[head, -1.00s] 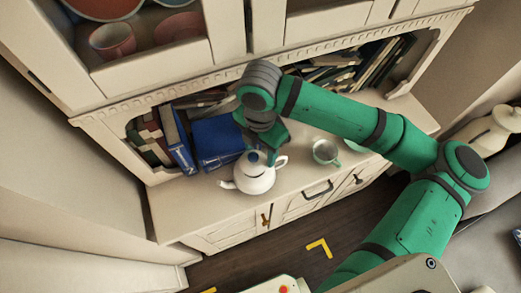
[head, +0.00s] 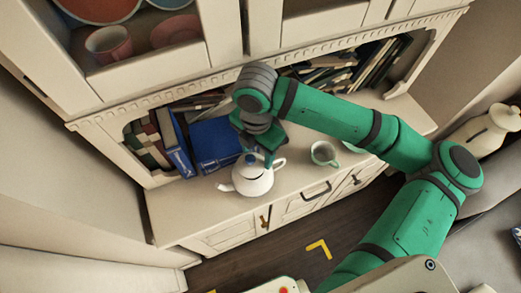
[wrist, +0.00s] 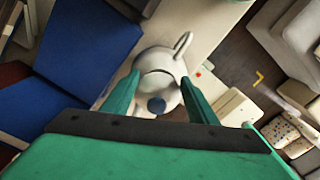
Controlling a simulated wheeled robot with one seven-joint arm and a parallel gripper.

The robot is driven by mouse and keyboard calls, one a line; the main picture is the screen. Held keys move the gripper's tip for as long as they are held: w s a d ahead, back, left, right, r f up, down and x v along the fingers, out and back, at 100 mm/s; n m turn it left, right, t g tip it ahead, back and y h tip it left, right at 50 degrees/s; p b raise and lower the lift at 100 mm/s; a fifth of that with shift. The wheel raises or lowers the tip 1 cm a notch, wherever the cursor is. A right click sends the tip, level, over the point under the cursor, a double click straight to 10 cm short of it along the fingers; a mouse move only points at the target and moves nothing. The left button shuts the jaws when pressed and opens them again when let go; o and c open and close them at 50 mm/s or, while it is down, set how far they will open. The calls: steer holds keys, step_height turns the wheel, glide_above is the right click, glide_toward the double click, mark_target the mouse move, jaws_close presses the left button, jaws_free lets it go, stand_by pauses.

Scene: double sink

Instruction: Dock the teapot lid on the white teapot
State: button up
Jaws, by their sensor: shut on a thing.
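The white teapot (head: 254,180) stands upright on the cabinet counter, its spout to the left and its handle to the right. My gripper (head: 256,156) is right above it, pointing down. A dark curved line shows between lid and teapot body. I cannot tell whether the lid is seated or slightly above the opening.
A blue book (head: 215,143) and other books stand in the shelf behind the teapot. A pale green cup (head: 323,153) is on the counter to the right. The counter's front edge is close to the teapot. Bare counter lies left of the teapot.

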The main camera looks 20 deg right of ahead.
steer(key=shift+r, duration=0.15)
steer(key=shift+s+d+r, duration=0.1)
steer(key=shift+r, duration=0.25)
steer(key=shift+r, duration=0.35)
steer(key=shift+c, duration=0.2)
steer(key=shift+w, duration=0.2)
steer(key=shift+s+d, duration=0.15)
steer(key=shift+s+a, duration=0.1)
steer(key=shift+a, duration=0.1)
steer(key=o, duration=0.8)
steer(key=shift+d, duration=0.1)
